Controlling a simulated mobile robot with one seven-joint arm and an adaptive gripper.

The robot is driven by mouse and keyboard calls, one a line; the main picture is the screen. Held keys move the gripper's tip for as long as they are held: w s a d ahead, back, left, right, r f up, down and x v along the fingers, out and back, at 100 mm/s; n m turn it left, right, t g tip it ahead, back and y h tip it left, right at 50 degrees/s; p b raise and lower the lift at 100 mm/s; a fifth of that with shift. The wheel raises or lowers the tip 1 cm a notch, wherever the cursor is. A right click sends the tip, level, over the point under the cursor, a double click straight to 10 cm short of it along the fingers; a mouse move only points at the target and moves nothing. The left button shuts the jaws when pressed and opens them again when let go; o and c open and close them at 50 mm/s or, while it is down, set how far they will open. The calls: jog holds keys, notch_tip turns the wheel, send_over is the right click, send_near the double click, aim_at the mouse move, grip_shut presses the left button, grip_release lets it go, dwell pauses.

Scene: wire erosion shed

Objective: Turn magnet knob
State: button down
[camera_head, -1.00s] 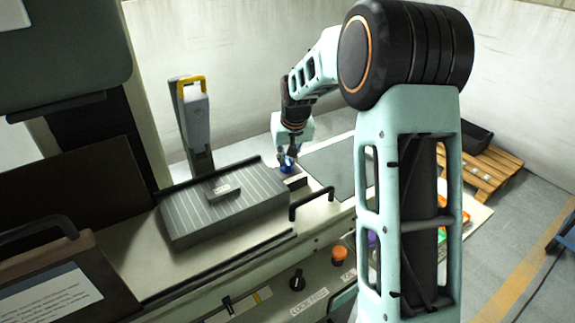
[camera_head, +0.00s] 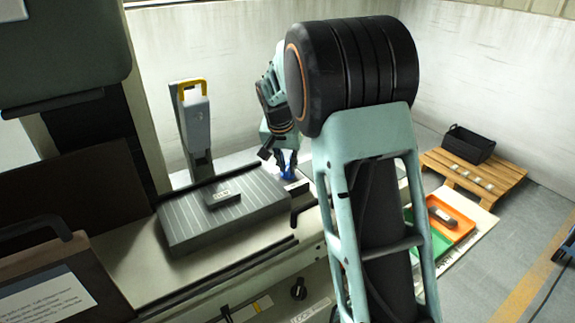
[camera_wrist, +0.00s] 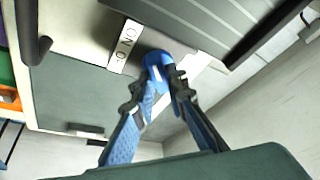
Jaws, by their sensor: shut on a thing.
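The magnet knob (camera_wrist: 155,58) is blue and rounded, and sits beside a white lettered plate in the wrist view. My gripper (camera_wrist: 167,80) is shut on the knob, with its two blue fingers closed around it from either side. In the head view my gripper (camera_head: 287,163) is at the right end of the grey ribbed magnetic plate (camera_head: 180,222), and my arm partly hides it. The knob is mostly hidden by the fingers there. The lettered plate (camera_wrist: 124,46) lies just left of the knob in the wrist view.
A small dark labelled block (camera_head: 223,198) lies on the ribbed plate. A wooden pallet (camera_head: 478,180) with a black bin (camera_head: 468,144) is on the floor at right, beyond an orange tray (camera_head: 455,222).

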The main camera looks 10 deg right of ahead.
jog(key=c, duration=1.9)
grip_release()
jog(key=shift+c, duration=0.2)
jog(key=shift+r, duration=0.1)
jog(key=v, duration=1.1)
jog(key=shift+s+r, duration=0.25)
jog(key=shift+r, duration=0.1)
